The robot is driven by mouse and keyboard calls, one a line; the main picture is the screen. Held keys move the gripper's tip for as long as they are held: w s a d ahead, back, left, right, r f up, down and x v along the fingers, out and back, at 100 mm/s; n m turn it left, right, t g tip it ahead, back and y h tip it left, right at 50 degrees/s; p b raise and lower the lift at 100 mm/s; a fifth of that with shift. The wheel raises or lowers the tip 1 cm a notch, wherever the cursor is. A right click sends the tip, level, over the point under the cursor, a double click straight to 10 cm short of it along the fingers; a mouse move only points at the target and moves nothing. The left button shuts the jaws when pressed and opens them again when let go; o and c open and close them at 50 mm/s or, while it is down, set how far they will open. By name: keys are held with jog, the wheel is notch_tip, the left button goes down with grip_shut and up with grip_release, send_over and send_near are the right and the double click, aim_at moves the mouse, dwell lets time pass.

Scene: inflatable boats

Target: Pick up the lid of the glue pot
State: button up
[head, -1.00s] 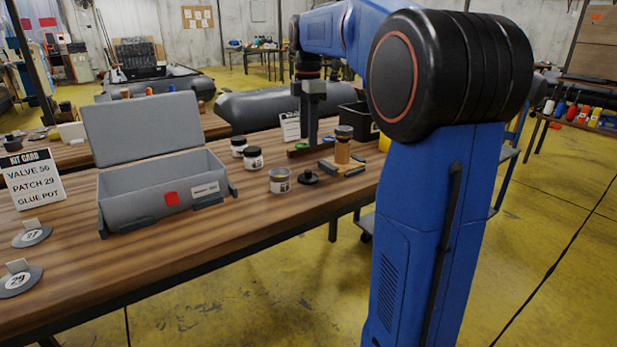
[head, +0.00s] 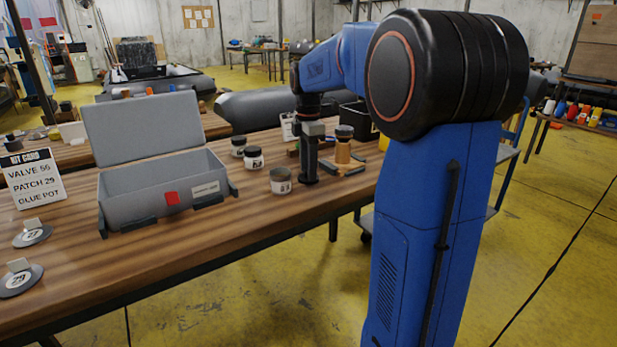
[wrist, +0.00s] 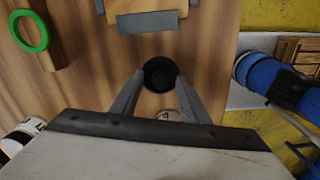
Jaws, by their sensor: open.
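The black lid (wrist: 159,74) of the glue pot lies on the wooden bench. In the wrist view it shows between my gripper's fingertips (wrist: 158,80), which stand apart on either side. Contact with the lid cannot be told. In the head view my gripper (head: 309,172) points straight down over the lid (head: 309,181), hiding most of it. The open grey glue pot (head: 281,183) stands just left of my gripper. In the wrist view only part of its pale rim (wrist: 169,115) shows between the fingers.
Two white jars with dark caps, one (head: 253,158) nearer, stand behind the pot. A wooden-handled tool (head: 342,154) lies close right of my gripper. The open grey box (head: 150,209), kit card (head: 35,179) and round patches (head: 18,281) are further left.

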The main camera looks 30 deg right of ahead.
grip_shut()
